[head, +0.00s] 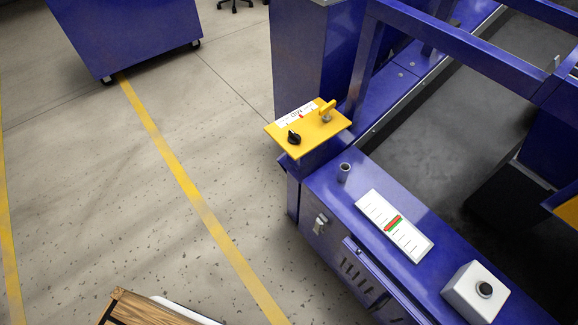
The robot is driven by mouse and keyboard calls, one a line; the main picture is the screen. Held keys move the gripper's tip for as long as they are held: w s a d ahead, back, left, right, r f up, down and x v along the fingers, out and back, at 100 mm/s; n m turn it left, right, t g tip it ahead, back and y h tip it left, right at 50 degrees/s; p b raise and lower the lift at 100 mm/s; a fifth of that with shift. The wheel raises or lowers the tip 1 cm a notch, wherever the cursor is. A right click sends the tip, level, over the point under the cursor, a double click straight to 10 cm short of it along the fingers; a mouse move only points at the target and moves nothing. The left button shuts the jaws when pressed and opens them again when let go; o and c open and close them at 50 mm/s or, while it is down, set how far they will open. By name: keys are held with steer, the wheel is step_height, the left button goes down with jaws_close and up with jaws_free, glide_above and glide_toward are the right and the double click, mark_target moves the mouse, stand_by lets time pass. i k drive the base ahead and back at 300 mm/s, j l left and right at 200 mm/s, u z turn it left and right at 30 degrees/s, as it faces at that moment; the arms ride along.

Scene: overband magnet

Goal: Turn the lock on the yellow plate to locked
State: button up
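The yellow plate (318,133) sits on top of a blue post at the near corner of the blue machine frame, in the middle of the head view. A black knob (294,138) is on its near left part. A yellow lever-like piece (327,107) on a small grey base stands at its right. A white label (296,115) with dark lettering and a red mark lies along the plate's far left side. The lettering is too small to read, and I cannot tell which position the lock is in. My gripper is not in view.
Blue rails (455,42) rise behind. A wooden item (150,311) is at the bottom edge.

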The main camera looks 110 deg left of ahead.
mark_target(294, 138)
steer(key=u, duration=3.15)
